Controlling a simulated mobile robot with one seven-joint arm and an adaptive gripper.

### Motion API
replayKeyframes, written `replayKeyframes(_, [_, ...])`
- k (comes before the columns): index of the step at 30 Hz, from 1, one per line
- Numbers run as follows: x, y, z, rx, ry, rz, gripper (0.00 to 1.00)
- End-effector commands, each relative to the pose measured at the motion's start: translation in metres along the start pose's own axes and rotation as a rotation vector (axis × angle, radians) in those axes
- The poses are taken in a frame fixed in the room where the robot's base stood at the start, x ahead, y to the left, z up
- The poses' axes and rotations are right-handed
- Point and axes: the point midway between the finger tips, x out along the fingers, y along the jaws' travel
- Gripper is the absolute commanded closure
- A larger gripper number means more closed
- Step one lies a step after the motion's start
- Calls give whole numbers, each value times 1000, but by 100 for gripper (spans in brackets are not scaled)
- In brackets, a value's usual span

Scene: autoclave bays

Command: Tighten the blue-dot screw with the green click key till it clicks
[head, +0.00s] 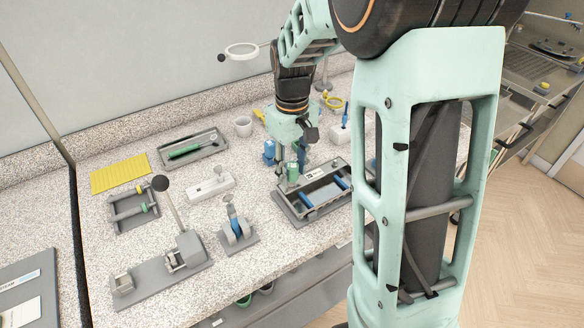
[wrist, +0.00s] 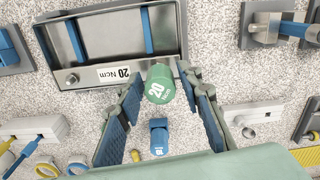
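The green click key (wrist: 158,88), marked 20, sits between the fingertips of my gripper (wrist: 163,82), which looks shut on it. A silver screw (wrist: 72,79) shows at the neighbouring corner. No blue dot can be made out; the blue-dot screw may be hidden under the key.
A blue key (wrist: 158,138) stands on the bench behind my gripper. A white block (head: 211,188), a blue-handled clamp (head: 237,232) and a long-levered device (head: 185,250) stand to the left. A tray (head: 192,150) with a green tool and a cup (head: 243,126) are behind.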

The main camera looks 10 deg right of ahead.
Motion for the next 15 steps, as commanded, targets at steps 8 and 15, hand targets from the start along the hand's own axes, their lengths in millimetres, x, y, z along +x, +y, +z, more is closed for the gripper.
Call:
replayKeyframes(8, [0,1,0,-210,0,-1,67])
replayKeyframes(15, [-1,1,0,-400,-1,-1,67])
